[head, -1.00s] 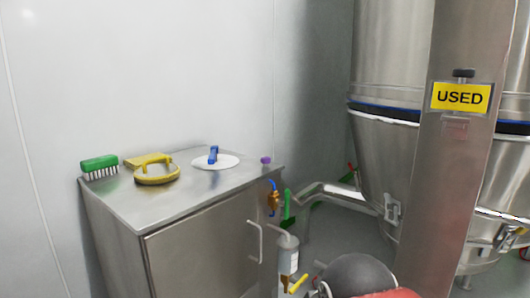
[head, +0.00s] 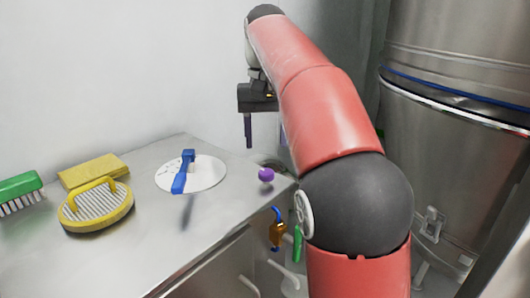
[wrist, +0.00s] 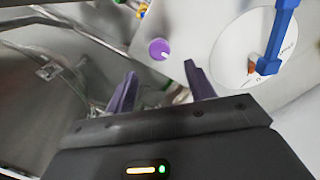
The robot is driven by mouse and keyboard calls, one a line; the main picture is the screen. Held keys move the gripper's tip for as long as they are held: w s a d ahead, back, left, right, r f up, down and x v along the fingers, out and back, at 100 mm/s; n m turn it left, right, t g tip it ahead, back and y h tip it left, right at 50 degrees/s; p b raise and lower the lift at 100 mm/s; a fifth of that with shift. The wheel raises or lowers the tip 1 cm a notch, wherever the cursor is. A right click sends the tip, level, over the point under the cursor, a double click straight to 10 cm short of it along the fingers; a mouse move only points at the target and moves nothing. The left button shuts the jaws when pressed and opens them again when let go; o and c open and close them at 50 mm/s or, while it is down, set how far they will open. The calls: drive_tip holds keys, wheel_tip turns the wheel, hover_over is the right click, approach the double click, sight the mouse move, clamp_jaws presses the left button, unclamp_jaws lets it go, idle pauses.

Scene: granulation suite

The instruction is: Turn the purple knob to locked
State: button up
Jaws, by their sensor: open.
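The purple knob (head: 266,175) sits near the right corner of the steel cabinet top. In the wrist view the purple knob (wrist: 159,48) lies ahead of and between my fingertips, apart from them. My gripper (head: 262,135) hangs above the cabinet's far right corner, pointing down. In the wrist view its two purple fingers are spread with nothing between them. A white round dial plate (head: 205,174) with a blue handle (head: 184,171) lies left of the knob; its small lettering is unreadable here. I cannot read any marking at the knob.
A yellow oval scrubber (head: 97,206), a yellow sponge (head: 93,171) and a green brush (head: 20,190) lie on the left of the cabinet top (head: 130,255). A brass valve (head: 277,232) hangs off the right side. A large steel vessel (head: 450,150) stands right.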

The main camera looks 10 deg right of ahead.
sight(267, 172)
drive_tip(key=f+b, duration=0.1)
drive_tip(key=f, duration=0.6)
drive_tip(key=shift+s+f, duration=0.2)
drive_tip(key=c, duration=1)
drive_tip(key=shift+o, duration=0.2)
